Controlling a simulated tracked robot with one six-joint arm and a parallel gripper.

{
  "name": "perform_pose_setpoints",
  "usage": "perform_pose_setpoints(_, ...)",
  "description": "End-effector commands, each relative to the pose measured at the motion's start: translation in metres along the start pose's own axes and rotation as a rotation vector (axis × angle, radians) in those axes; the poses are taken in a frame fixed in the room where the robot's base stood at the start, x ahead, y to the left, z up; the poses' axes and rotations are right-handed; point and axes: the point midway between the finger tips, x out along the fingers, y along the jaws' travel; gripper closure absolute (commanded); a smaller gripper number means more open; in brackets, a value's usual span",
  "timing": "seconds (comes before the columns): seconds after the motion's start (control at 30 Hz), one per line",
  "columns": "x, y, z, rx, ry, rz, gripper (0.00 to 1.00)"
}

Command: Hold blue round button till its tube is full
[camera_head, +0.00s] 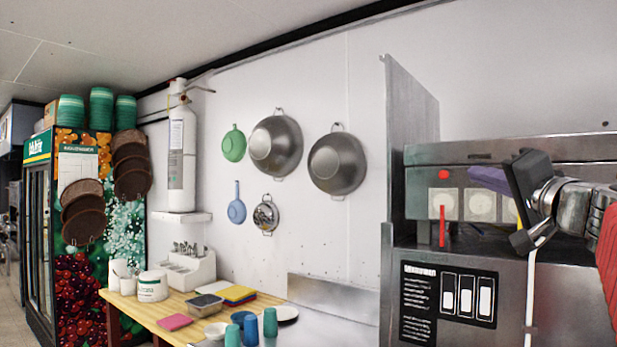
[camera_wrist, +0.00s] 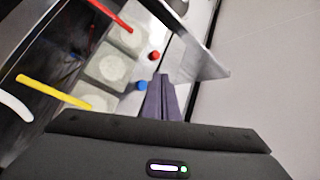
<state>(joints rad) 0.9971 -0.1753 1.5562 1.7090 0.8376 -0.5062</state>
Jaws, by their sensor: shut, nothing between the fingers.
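The blue round button (camera_wrist: 142,86) shows in the wrist view on the steel machine front, below a red round button (camera_wrist: 154,56). My gripper (camera_wrist: 160,77) is shut and empty, its purple fingertips just right of the blue button with a small gap in the picture. I cannot tell the depth between them. In the head view my gripper (camera_head: 474,175) points left across the machine front, right of the red button, and the blue button is not visible there. A black panel (camera_head: 449,305) below shows three upright tube-like outlines with white in each; which belongs to blue is unclear.
A red stick-like part (camera_head: 442,226) stands below the pale square pads. Yellow (camera_wrist: 52,92) and white parts show in the wrist view. A steel side plate (camera_head: 397,150) rises left of the machine. A wooden table (camera_head: 176,328) holds cups and dishes.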

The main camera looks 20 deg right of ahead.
Motion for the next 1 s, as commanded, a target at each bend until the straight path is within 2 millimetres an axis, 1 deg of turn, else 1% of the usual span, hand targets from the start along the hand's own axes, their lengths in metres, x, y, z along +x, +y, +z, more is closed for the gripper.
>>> perform_pose_setpoints(0.1,0.008,0.006,-0.006,0.001,-0.001,0.000,1.00)
perform_pose_setpoints(0.3,0.015,0.011,-0.012,0.000,0.000,0.000,1.00)
perform_pose_setpoints(1.0,0.016,0.012,-0.013,-0.001,0.001,0.001,1.00)
